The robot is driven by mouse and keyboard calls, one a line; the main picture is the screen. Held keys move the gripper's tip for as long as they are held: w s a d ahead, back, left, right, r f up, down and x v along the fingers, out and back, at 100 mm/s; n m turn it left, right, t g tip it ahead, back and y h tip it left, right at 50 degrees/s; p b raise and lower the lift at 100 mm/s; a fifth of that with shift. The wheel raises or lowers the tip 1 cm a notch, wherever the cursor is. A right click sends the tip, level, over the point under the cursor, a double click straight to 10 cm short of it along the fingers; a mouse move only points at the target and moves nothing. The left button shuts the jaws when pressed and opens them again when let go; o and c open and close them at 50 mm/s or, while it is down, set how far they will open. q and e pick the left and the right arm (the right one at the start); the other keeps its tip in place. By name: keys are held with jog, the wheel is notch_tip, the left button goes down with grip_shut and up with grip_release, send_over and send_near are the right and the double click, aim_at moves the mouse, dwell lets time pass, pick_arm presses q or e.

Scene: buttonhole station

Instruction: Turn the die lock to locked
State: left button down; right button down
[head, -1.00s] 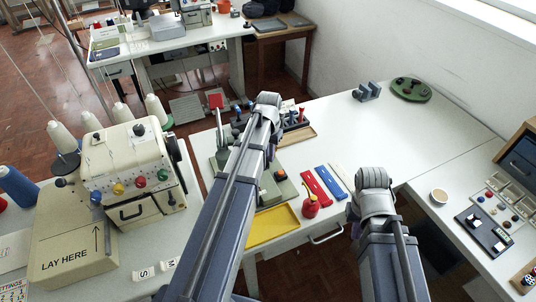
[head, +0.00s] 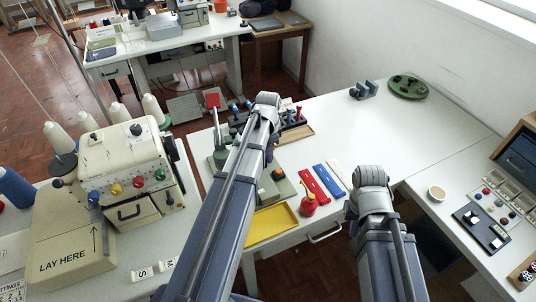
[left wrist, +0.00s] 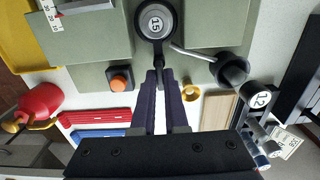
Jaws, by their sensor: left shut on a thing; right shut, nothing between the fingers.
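In the left wrist view a round grey disc marked 15 (left wrist: 155,22) sits in a black collar on the green machine base (left wrist: 100,48). A short dark lever (left wrist: 159,58) extends from the collar toward my left gripper. My left gripper (left wrist: 159,76) is shut on the lever's end, its dark fingers close together at the tips. In the head view the green machine (head: 285,188) is partly behind my left arm, which hides the gripper and the lock. I cannot read any lock marking. Only a small part of my right gripper (head: 353,227) shows beside my right arm.
An orange button (left wrist: 120,80) and a black cylinder marked 12 (left wrist: 260,97) are near my left gripper. A thin metal rod (left wrist: 192,52) runs close by. A yellow tray (head: 272,224) and red oiler (head: 308,204) stand at the front.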

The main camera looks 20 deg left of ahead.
dwell(0.5)
pick_arm(q)
jog(key=c, duration=0.9)
grip_release()
jog(key=shift+c, duration=0.2)
jog(key=shift+r, duration=0.15)
notch_tip(320, 180, up, 8)
jog(key=p, duration=0.8)
jog(key=shift+f, duration=0.2)
